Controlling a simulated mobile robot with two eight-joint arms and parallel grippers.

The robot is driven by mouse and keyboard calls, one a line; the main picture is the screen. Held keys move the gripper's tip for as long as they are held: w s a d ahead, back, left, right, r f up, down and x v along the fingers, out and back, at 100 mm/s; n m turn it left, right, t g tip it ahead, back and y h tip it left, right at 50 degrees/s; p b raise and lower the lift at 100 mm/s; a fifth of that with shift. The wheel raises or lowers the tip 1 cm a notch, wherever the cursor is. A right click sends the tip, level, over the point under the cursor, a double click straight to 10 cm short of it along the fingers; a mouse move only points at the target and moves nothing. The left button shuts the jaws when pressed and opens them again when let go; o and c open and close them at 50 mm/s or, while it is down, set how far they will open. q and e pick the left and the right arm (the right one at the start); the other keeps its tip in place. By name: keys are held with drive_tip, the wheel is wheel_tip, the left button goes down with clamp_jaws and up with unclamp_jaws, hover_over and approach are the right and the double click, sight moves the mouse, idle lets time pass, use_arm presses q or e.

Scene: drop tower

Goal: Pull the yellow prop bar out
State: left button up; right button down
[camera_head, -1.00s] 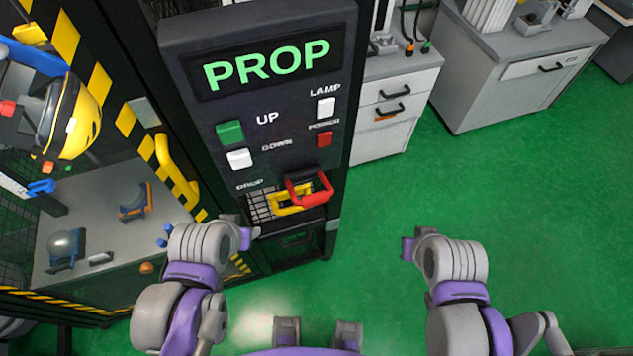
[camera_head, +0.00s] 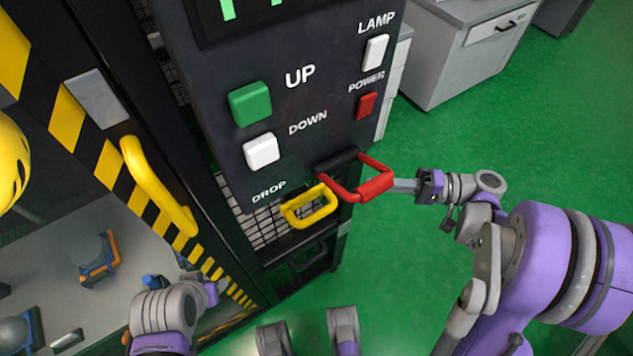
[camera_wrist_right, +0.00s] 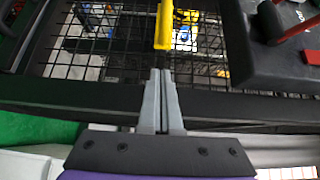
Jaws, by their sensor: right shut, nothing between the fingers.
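The yellow prop bar shows as a yellow loop handle (camera_head: 312,207) below the DROP label, sticking out from the dark cabinet. It also shows in the right wrist view (camera_wrist_right: 163,25), just beyond my fingertips. My right gripper (camera_head: 397,186) is shut and empty. In the head view its tips overlap the end of a red handle (camera_head: 374,187); whether they touch is unclear. The shut fingers show in the right wrist view (camera_wrist_right: 163,75), pointing at the yellow loop and apart from it. My left gripper (camera_head: 212,290) is low at the cabinet's left; its finger opening cannot be made out.
The control panel has a green UP button (camera_head: 250,104), a white DOWN button (camera_head: 262,151), a LAMP switch (camera_head: 376,52) and a red POWER switch (camera_head: 367,106). Another yellow handle (camera_head: 157,186) is on the striped door.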

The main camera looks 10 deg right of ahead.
use_arm(q)
drive_tip(key=shift+d, duration=0.1)
use_arm(e)
drive_tip(key=shift+s+d, duration=0.1)
drive_tip(key=shift+d, duration=0.15)
drive_tip(key=shift+a, duration=0.1)
use_arm(q)
drive_tip(key=shift+f, duration=0.35)
use_arm(e)
drive_tip(key=x, duration=1)
use_arm(q)
drive_tip(key=shift+s, duration=0.1)
use_arm(e)
drive_tip(key=shift+r, duration=0.1)
